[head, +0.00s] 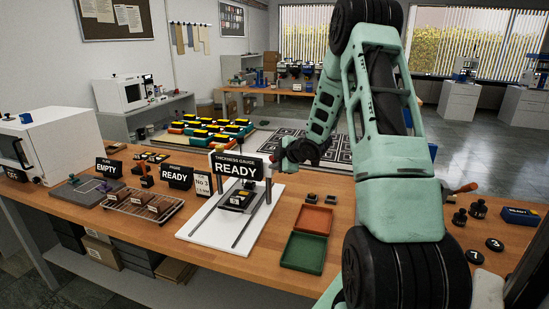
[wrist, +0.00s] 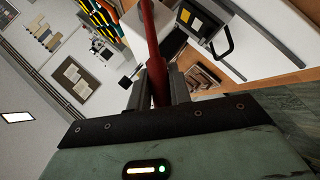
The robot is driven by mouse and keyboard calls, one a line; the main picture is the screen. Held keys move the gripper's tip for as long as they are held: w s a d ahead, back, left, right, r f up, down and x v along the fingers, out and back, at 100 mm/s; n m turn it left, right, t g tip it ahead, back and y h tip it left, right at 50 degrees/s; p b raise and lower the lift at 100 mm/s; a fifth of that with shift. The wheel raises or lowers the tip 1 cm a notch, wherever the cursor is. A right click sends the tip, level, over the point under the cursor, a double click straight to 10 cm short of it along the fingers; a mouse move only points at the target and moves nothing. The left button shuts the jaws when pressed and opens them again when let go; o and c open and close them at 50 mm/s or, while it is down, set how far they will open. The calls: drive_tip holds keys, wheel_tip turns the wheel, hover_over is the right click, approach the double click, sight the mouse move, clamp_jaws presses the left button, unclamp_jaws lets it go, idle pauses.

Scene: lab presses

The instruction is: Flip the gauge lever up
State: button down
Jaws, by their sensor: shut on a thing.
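The thickness gauge (head: 205,236) stands on the bench, with a white base plate, two dark rails and a black READY sign (head: 238,168). A small dark block with a yellow mark (head: 240,196) sits on its plate. My gripper (head: 285,160) is at the upper right of the gauge, beside the sign. In the wrist view the red gauge lever (wrist: 151,35) runs between my two fingers (wrist: 158,85), which are shut on it. In the head view most of the lever is hidden by the gripper, so its angle is hard to tell there.
Orange (head: 314,220) and green trays (head: 303,253) lie right of the gauge. A wire rack (head: 140,207) and more signs stand to its left. Black weights (head: 478,209) and a blue box (head: 520,216) are at the right, partly beyond my arm.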

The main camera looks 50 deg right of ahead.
drive_tip(key=shift+r, duration=0.1)
drive_tip(key=c, duration=1.3)
unclamp_jaws()
drive_tip(key=shift+d, duration=0.1)
drive_tip(key=b+v, duration=0.1)
drive_tip(key=v, duration=1.6)
drive_tip(key=shift+s, duration=0.2)
drive_tip(key=shift+w, duration=0.1)
